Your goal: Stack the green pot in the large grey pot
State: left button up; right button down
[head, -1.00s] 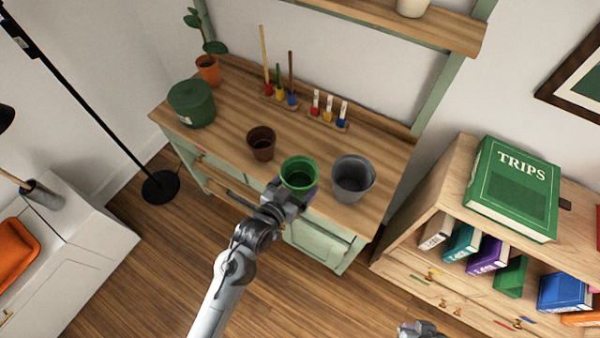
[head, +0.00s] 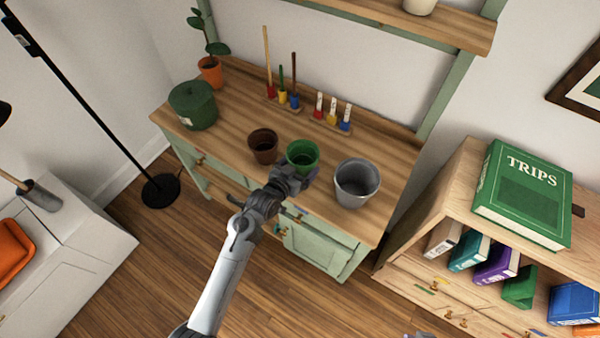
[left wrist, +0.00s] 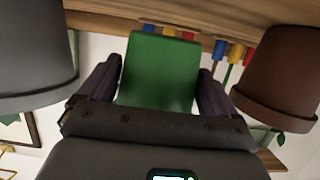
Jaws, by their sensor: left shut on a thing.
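The green pot (head: 302,158) is upright between the brown pot and the large grey pot. My left gripper (head: 300,174) is shut on it from the front; in the left wrist view the green pot (left wrist: 160,72) fills the space between the two fingers. Whether its base touches the worktop is hidden. The large grey pot (head: 356,184) stands upright and empty on the worktop, just right of the green pot and apart from it. The grey pot also shows at the left of the left wrist view (left wrist: 35,50). Only a sliver of my right arm shows at the bottom edge.
The brown pot (head: 263,146) stands close on the left of the green pot. A lidded green container (head: 193,106), a potted plant (head: 210,72) and small tools in holders (head: 283,97) stand on the wooden worktop (head: 228,118). A bookshelf with a green book (head: 522,195) is to the right.

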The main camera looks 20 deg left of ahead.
pick_arm(q)
jog(key=shift+f, duration=1.6)
jog(key=shift+f, duration=0.15)
jog(key=o, duration=0.7)
jog(key=shift+o, duration=0.2)
jog(key=shift+f, duration=0.1)
